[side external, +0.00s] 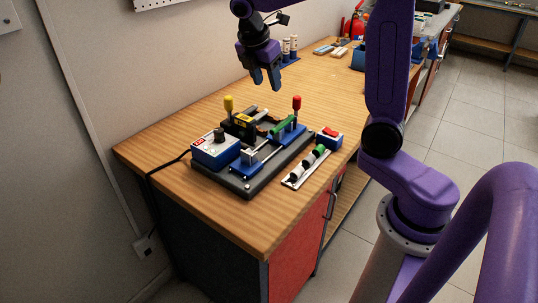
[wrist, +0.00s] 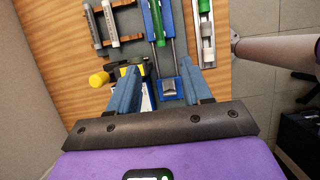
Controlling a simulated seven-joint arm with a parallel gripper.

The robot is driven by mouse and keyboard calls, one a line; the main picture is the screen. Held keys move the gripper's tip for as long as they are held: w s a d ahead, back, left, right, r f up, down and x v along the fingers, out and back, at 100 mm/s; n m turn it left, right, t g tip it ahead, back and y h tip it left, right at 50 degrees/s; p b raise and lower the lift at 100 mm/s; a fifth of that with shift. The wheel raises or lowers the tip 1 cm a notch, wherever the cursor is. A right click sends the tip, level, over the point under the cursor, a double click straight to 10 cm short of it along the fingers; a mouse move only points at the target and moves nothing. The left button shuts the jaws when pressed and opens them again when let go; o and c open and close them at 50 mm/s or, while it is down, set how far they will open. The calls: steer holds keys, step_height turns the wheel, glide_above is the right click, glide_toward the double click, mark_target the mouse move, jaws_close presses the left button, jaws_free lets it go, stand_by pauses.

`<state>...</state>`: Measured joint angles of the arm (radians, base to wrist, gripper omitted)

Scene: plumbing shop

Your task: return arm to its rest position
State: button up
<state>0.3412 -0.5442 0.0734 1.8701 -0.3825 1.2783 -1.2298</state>
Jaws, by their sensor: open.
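My gripper (side external: 264,79) hangs above the wooden bench, fingers pointing down, apart from everything below it. In the wrist view its two blue fingers (wrist: 157,85) are spread with nothing held between them. The green cylinder also shows in the wrist view (wrist: 175,13). My purple arm hides part of the bench's right side in the side external view.
A white tray (side external: 293,184) with green, white and dark pieces lies right of the plate, beside a red-topped box (side external: 329,138). Several white bottles (side external: 290,46) stand behind my gripper. A black cable (side external: 165,164) runs off the bench's left edge. Bare wood (side external: 330,90) lies right of my gripper.

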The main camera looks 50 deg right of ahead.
steer(key=s+a+f+m+y, duration=0.1)
steer(key=s+a+f, duration=0.1)
steer(key=s, duration=0.7)
steer(key=s+a+f+m+y, duration=0.2)
steer(key=s+a, duration=0.3)
steer(key=s, duration=0.4)
steer(key=s+a+f+m+y, duration=0.1)
steer(key=s+a+f+m, duration=0.1)
steer(key=s, duration=0.6)
step_height(320, 180, down, 2)
steer(key=shift+s+a+y, duration=0.3)
steer(key=shift+s+a, duration=0.1)
steer(key=shift+a, duration=0.45)
